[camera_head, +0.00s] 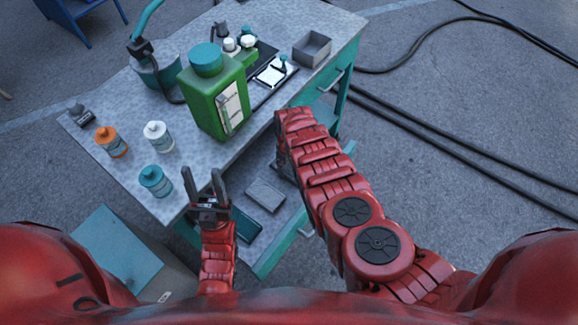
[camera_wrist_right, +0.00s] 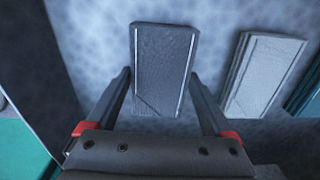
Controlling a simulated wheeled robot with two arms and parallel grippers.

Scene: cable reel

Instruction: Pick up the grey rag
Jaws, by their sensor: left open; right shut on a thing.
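A dark grey folded rag (camera_wrist_right: 161,70) with pale edge lines is between the two fingers of my right gripper (camera_wrist_right: 160,78) in the right wrist view. The gripper is shut on its near part, and the far part sticks out beyond the fingertips. A lighter grey folded rag (camera_wrist_right: 262,75) lies to its right, apart from the gripper. This lighter rag also shows in the head view (camera_head: 266,195), on the lower shelf. In the head view my right gripper's fingers are hidden below the forearm. My left gripper (camera_head: 203,172) is open and empty in front of the table edge.
The table (camera_head: 105,147) carries a green canister (camera_head: 205,100), several bottles, a teal pot (camera_head: 157,72) and a grey tray (camera_head: 312,48). A teal flat piece (camera_head: 246,225) lies on the lower shelf. Black cables (camera_head: 440,130) cross the floor at right.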

